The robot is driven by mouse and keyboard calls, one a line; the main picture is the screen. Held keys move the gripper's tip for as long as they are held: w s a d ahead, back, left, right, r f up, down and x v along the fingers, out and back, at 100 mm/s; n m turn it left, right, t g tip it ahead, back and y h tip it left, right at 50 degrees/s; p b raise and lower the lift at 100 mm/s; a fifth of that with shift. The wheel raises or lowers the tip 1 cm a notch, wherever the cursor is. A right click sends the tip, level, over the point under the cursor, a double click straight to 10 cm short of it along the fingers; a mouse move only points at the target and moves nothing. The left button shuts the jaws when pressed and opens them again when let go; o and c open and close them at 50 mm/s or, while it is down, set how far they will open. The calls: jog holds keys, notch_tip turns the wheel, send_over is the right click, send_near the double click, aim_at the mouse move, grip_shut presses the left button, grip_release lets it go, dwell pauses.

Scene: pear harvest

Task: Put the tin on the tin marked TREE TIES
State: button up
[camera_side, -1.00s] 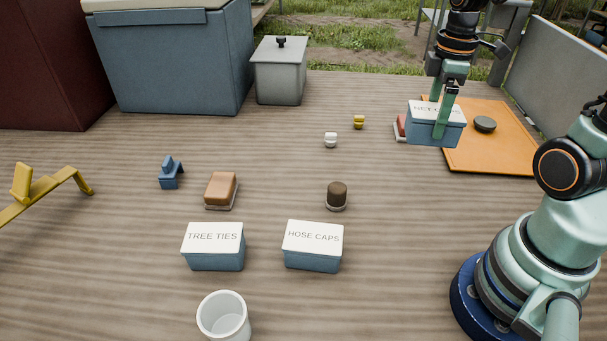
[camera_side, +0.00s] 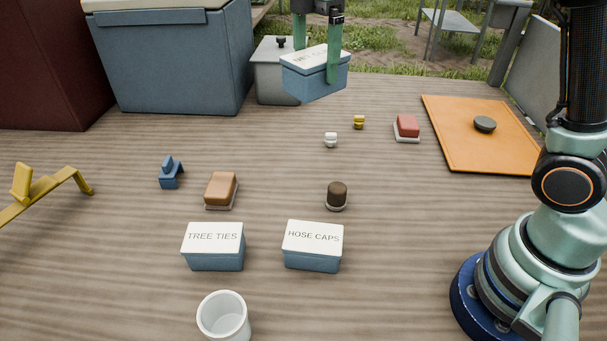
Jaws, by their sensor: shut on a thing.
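My gripper (camera_side: 317,62) is shut on a blue tin (camera_side: 312,83) with a white lid. The lid's lettering starts with "NET", and a finger hides part of it. I hold this tin tilted in the air over the back middle of the table, in front of the grey canister in the picture. The tin marked TREE TIES (camera_side: 214,247) is blue with a white lid. It stands on the table at the front, left of centre, with nothing on its lid. The similar tin marked HOSE CAPS (camera_side: 313,246) stands to its right, with a gap between them.
A white cup (camera_side: 223,316) stands in front of the TREE TIES tin. A brown block (camera_side: 221,189) and a dark brown cylinder (camera_side: 337,195) stand behind the two tins. The grey canister (camera_side: 272,85) is at the back. An orange mat (camera_side: 470,145) lies right.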

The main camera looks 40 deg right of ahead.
jog(key=w+a+n, duration=0.1)
jog(key=a+n, duration=0.4)
jog(key=a, duration=0.8)
jog(key=n, duration=0.4)
send_over(212, 236)
notch_tip(212, 236, down, 19)
jog(key=shift+f, duration=0.1)
